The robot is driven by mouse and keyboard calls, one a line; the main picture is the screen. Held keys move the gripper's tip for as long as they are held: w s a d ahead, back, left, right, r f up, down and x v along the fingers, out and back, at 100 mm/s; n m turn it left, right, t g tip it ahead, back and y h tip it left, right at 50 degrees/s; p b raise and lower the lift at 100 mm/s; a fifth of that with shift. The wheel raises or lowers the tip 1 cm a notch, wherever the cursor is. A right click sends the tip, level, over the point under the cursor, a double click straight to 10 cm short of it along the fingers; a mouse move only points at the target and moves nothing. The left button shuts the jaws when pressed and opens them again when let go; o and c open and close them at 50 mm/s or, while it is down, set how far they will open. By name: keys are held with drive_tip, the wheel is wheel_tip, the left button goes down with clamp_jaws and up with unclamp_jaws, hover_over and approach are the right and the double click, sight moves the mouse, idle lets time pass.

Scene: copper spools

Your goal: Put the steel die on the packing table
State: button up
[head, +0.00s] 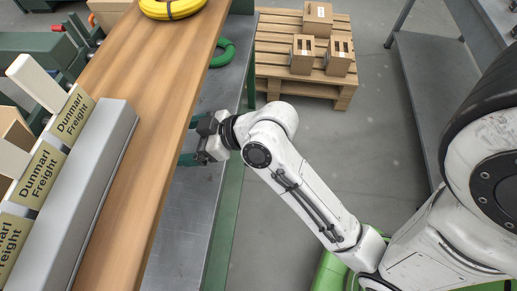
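I cannot see the steel die in the head view. A table with a long wooden top (150,110) runs down the left, with a grey steel lower shelf (185,220) showing under its right edge; it may be the packing table, but no label says so. My gripper (190,141) reaches in from the right, between the wooden top and the lower shelf. Its two fingers stand apart, but their tips are hidden behind the wooden edge. I cannot tell whether anything is between them.
Boxes labelled Dunmarl Freight (72,115) stand behind a grey metal rail (90,190) at left. A yellow coil (172,8) lies on the wooden top, a green coil (223,53) on the lower shelf. A pallet (275,60) holds cartons. Grey floor (365,130) is clear beyond my arm.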

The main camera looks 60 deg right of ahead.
drive_tip(key=s+f+g, duration=0.1)
drive_tip(key=s+f, duration=0.1)
drive_tip(key=s+f+g, duration=0.2)
drive_tip(key=f, duration=0.1)
drive_tip(key=s+f+m+g+h, duration=0.1)
drive_tip(key=s+f, duration=0.1)
drive_tip(key=f, duration=0.1)
drive_tip(key=shift+s+f+g, duration=0.1)
drive_tip(key=shift+s+g, duration=0.05)
drive_tip(key=shift+g, duration=0.25)
drive_tip(key=s+d+f+m+g+h, duration=0.1)
drive_tip(key=s+d+f+g, duration=0.1)
drive_tip(key=s, duration=0.4)
drive_tip(key=s+d+f+m+g+h, duration=0.1)
drive_tip(key=s+d+f+g+h, duration=0.1)
drive_tip(key=s, duration=0.4)
wheel_tip(320, 180, down, 2)
drive_tip(key=shift+s+d+f+m+g, duration=0.25)
drive_tip(key=shift+d+m+g, duration=0.2)
drive_tip(key=shift+g, duration=0.75)
drive_tip(key=shift+c, duration=0.4)
